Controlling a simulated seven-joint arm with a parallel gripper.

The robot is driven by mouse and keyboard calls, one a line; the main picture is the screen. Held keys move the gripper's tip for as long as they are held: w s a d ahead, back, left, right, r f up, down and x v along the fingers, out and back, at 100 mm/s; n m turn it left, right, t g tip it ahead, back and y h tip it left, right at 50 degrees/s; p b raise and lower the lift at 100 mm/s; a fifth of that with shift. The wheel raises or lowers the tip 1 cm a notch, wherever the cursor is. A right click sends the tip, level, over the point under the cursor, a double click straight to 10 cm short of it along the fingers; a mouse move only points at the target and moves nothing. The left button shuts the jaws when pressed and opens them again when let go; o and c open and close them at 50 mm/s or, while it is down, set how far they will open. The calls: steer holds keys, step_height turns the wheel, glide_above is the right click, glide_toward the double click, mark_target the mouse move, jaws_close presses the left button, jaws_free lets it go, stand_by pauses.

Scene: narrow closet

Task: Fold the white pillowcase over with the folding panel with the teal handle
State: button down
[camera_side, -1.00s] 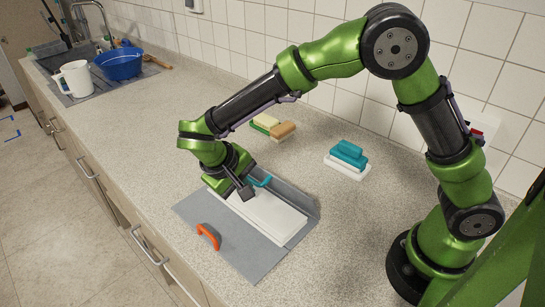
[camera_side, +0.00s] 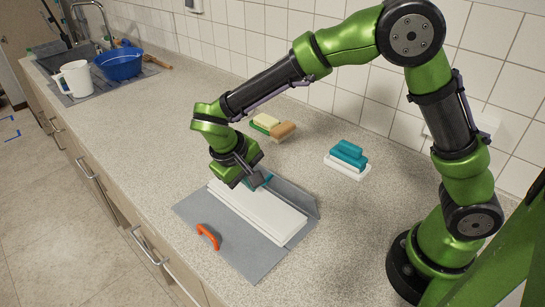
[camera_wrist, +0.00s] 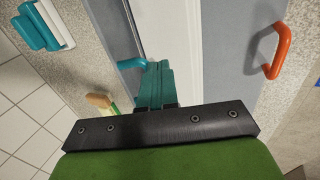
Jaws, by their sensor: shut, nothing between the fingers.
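The white pillowcase (camera_side: 258,210) lies as a long flat strip along the middle of the grey folding board; it also shows in the wrist view (camera_wrist: 186,30). The grey far panel (camera_side: 295,200) runs along its far side and looks tilted up a little. Its teal handle (camera_side: 265,182) is partly hidden by my gripper in the side view and shows beside the fingertips in the wrist view (camera_wrist: 131,63). My gripper (camera_side: 256,180) is shut and empty, close to the handle at the far edge of the pillowcase. I cannot tell whether it touches the handle.
The near grey panel (camera_side: 203,212) lies flat with an orange handle (camera_side: 208,237). Behind the board are a teal-and-white brush-like item (camera_side: 348,156) and sponges (camera_side: 273,128). A white jug (camera_side: 75,78) and blue bowl (camera_side: 119,64) stand by the sink. The counter left of the board is clear.

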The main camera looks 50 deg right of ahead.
steer(key=shift+d+r+y, duration=0.45)
steer(key=shift+d+y, duration=0.15)
steer(key=shift+d, duration=0.05)
steer(key=d+f+y, duration=0.1)
steer(key=d+y, duration=0.3)
steer(key=d, duration=0.3)
steer(key=d+f+y, duration=0.2)
steer(key=d+y, duration=0.3)
steer(key=d, duration=0.1)
steer(key=d+f+y, duration=0.1)
steer(key=d+y, duration=0.3)
steer(key=d, duration=0.3)
steer(key=shift+d+f, duration=0.2)
steer(key=shift+d, duration=0.1)
steer(key=shift+d+f+y, duration=0.25)
steer(key=shift+f+y, duration=0.25)
steer(key=shift+d+f, duration=0.35)
steer(key=shift+f, duration=0.35)
